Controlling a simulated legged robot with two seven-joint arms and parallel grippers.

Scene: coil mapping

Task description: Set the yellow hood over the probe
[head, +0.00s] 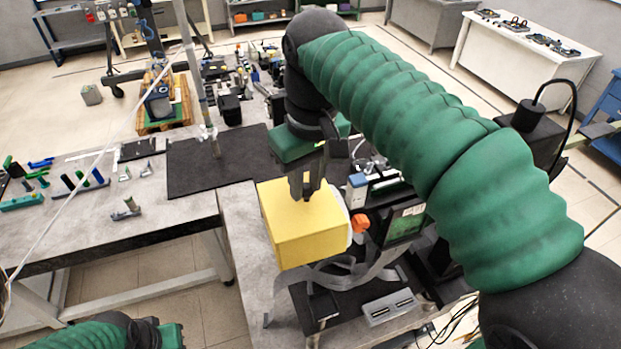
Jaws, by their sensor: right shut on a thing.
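The yellow hood (300,232) is a box-like block with a flat top, at the middle of the head view. My right gripper (306,192) comes down on it from above and is shut on the middle of its top. The hood is in front of the equipment on the near bench, and I cannot tell whether it rests on anything. A thin upright rod (204,105) stands at the black mat; I cannot tell whether it is the probe. Anything under the hood is hidden. Only part of my left arm shows at the bottom left, and its gripper is out of view.
Small tools (80,180) stand farther left. A grey bent band (345,276) and an orange-capped part (360,222) are close to the hood. A thin white cable crosses the left side.

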